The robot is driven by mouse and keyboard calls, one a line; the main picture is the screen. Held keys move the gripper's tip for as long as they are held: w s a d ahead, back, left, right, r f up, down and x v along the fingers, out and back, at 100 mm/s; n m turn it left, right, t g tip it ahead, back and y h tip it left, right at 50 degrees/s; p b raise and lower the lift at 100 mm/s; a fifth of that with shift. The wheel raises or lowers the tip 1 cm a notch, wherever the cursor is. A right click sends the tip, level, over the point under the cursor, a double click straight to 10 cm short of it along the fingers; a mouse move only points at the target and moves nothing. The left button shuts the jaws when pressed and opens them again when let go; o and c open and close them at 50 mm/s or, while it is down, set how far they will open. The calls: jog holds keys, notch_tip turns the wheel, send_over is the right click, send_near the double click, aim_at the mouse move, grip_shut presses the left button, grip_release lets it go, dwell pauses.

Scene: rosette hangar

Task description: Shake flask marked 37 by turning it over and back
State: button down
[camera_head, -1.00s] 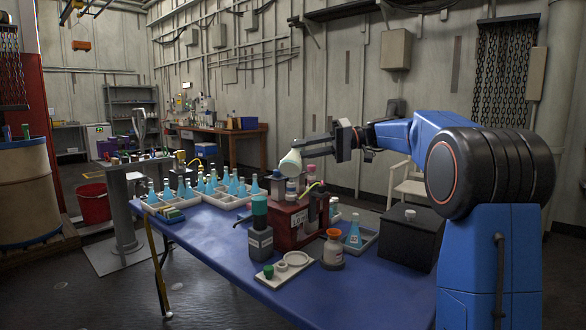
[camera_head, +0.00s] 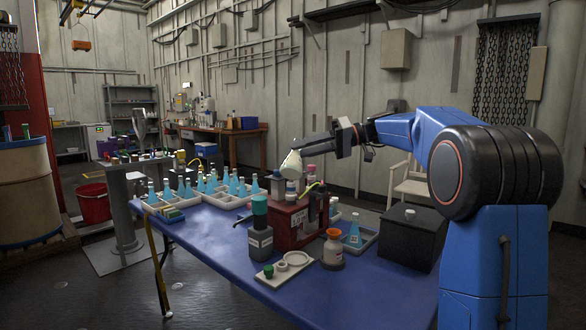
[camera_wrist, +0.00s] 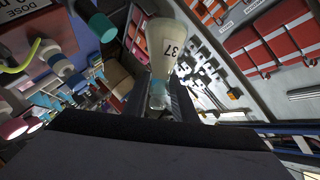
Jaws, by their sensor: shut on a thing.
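The flask marked 37 (camera_wrist: 168,55) is pale, with its number facing the camera in the wrist view. Its narrow neck, with some blue, lies between the dark fingers of my gripper (camera_wrist: 165,102). In the head view my gripper (camera_head: 305,143) is shut on the neck of this flask (camera_head: 291,164). The flask is tilted, its wide end lower and to the left of the neck. It hangs above the red-brown box rack (camera_head: 288,229) on the blue table. The fingers hide part of the neck.
A compartmented tray (camera_head: 222,204) of several blue flasks stands at the left on the blue table (camera_head: 200,240). A green-capped bottle (camera_head: 260,238), an orange-capped bottle (camera_head: 332,253), a lone blue flask (camera_head: 354,236) and a black box (camera_head: 408,238) stand near the rack.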

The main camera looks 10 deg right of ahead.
jog(key=m+g+y, duration=0.1)
jog(key=m+y, duration=0.1)
jog(key=m, duration=0.3)
jog(key=m+y, duration=0.1)
jog(key=m, duration=0.2)
jog(key=m+y, duration=0.1)
jog(key=m, duration=0.2)
jog(key=shift+m+t+y, duration=0.3)
jog(key=shift+t, duration=0.1)
jog(key=n+h, duration=0.1)
jog(key=n, duration=0.3)
jog(key=n+h, duration=0.2)
jog(key=n, duration=0.2)
jog(key=n+h, duration=0.2)
jog(key=n, duration=0.2)
jog(key=shift+n, duration=0.3)
dwell(0.5)
